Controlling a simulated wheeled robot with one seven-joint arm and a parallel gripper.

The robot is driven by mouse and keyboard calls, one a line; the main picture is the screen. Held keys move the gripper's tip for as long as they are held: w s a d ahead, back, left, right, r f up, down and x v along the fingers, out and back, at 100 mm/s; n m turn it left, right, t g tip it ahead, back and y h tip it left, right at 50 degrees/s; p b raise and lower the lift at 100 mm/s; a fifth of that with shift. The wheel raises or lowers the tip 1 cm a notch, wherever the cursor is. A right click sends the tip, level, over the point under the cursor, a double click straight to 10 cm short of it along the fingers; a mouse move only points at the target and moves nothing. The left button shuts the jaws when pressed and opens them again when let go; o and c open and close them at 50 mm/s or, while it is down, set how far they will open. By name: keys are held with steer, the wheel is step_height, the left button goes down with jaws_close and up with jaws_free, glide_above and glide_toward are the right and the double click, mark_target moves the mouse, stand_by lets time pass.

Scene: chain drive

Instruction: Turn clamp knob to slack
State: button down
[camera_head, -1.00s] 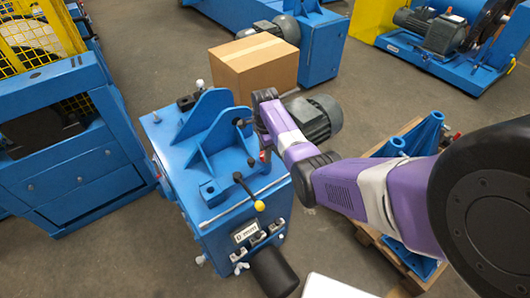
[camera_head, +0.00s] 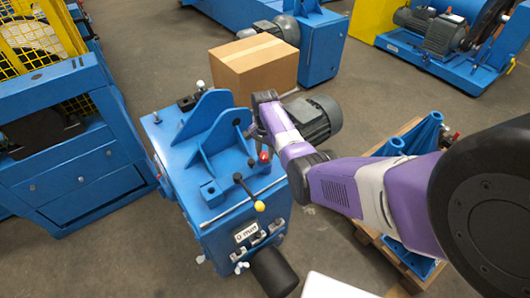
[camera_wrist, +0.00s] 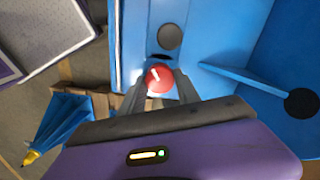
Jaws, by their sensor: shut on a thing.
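The clamp knob is a round red knob with a white mark, at the middle of the wrist view (camera_wrist: 159,79). The mark points up and slightly left there. My gripper (camera_wrist: 160,88) is shut on the knob, with one grey finger on each side of it. In the head view my gripper (camera_head: 256,136) is at the right side of the blue machine (camera_head: 180,160), beside the upright blue bracket (camera_head: 210,128). A small red part of the knob (camera_head: 264,157) shows just below it.
A lever with a yellow knob (camera_head: 259,206) stands at the machine's front, near a small readout plate (camera_head: 246,232). A grey motor (camera_head: 315,117) and a cardboard box (camera_head: 254,68) are behind. Blue parts on a pallet (camera_head: 425,135) stand to the right.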

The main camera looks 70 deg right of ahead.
steer(key=n, duration=0.7)
steer(key=shift+a+p, duration=0.1)
steer(key=shift+p, duration=0.2)
steer(key=n, duration=0.6)
steer(key=shift+n, duration=0.4)
steer(key=n, duration=0.7)
steer(key=shift+p, duration=0.4)
steer(key=n, duration=0.7)
steer(key=c, duration=0.9)
jaws_free()
steer(key=shift+r, duration=0.15)
